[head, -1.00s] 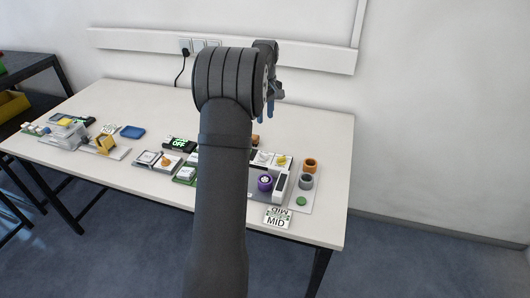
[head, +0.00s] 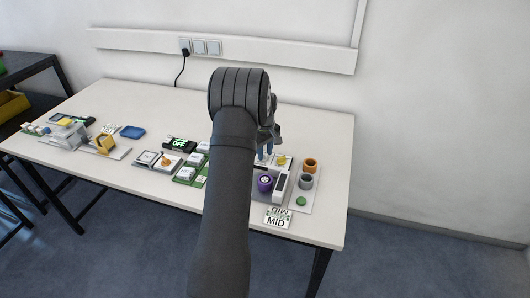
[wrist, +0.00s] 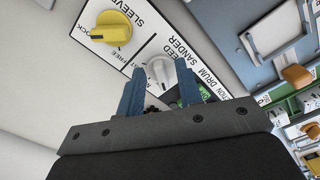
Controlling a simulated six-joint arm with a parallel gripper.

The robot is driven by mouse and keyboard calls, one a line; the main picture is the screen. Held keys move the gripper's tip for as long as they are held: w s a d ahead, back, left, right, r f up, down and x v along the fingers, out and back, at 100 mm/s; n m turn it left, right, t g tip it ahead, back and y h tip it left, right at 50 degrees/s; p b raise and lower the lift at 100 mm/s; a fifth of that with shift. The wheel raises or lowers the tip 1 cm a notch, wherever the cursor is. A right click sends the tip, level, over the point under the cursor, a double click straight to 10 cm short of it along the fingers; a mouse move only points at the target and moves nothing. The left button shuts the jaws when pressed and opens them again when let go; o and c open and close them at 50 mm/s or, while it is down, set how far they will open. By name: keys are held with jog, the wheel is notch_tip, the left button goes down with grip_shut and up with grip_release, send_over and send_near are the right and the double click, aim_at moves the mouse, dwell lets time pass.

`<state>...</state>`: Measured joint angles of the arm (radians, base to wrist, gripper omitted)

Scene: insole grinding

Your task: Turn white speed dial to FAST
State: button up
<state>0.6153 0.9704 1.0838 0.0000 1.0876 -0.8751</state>
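The white dial (wrist: 161,69) sits on a white panel beside the lettering "DRUM SANDER" in the wrist view. My gripper (wrist: 160,72) is open, with its two blue fingers apart and the dial showing between their tips. I cannot tell whether the fingers touch it. In the head view my gripper (head: 264,154) is low over the panel and hides the white dial. The dial's pointer direction and a FAST mark cannot be made out. A sign (head: 275,222) reading "MID" lies at the table's front.
A yellow knob (wrist: 111,28) labelled "SLEEVE" is beside the white dial. A purple round part (head: 265,183), an orange cup (head: 310,166) and a grey cup (head: 306,181) stand close by. The white table (head: 325,130) is clear at the back right.

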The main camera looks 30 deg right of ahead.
jog(key=shift+f, duration=0.2)
jog(key=shift+c, duration=0.2)
grip_shut()
